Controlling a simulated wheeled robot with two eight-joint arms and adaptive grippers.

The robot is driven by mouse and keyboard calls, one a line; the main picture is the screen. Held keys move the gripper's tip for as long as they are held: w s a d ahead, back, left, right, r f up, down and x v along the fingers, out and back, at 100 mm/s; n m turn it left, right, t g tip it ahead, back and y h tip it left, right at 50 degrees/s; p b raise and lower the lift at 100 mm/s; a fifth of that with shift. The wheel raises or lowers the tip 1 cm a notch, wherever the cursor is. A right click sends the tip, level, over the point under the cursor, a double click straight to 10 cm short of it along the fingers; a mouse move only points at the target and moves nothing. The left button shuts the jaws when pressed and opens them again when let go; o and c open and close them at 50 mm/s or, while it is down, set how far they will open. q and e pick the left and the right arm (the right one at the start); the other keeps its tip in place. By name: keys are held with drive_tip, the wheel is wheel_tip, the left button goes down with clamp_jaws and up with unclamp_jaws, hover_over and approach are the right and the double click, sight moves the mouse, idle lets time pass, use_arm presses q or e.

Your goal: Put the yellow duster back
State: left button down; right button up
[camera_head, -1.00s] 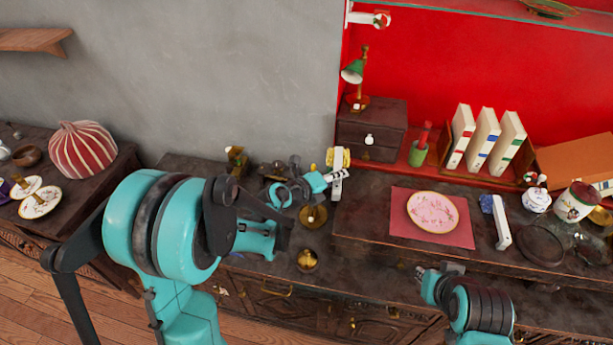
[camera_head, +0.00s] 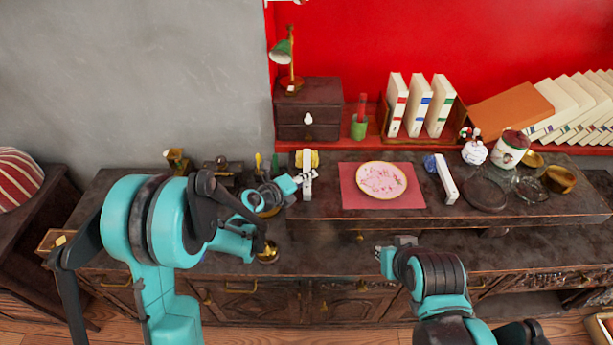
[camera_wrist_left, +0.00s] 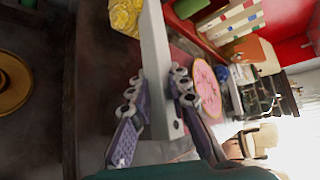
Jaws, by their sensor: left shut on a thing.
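The yellow duster has a fluffy yellow head (camera_head: 314,158) and a white handle (camera_head: 307,188). My left gripper (camera_head: 297,181) is shut on the handle, at the left end of the raised dark shelf (camera_head: 330,222). In the left wrist view the two fingers (camera_wrist_left: 158,103) clasp the white handle (camera_wrist_left: 157,60), with the yellow head (camera_wrist_left: 125,15) at the top. I cannot tell whether the duster touches the shelf. My right gripper (camera_head: 391,255) is in front of the shelf, away from the duster; its fingers are too small to read.
A pink plate (camera_head: 381,179) lies on a red mat (camera_head: 410,200) right of the duster. A blue duster with a white handle (camera_head: 446,182) is farther right, near jars (camera_head: 511,150). A drawer box (camera_head: 308,112) stands behind. Brass pieces (camera_head: 268,252) are near my left arm.

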use_arm(q)
drive_tip(key=shift+f, duration=0.6)
drive_tip(key=shift+f+b, duration=0.6)
drive_tip(key=shift+b, duration=0.2)
drive_tip(key=c, duration=1.3)
unclamp_jaws()
drive_tip(key=shift+c, duration=0.2)
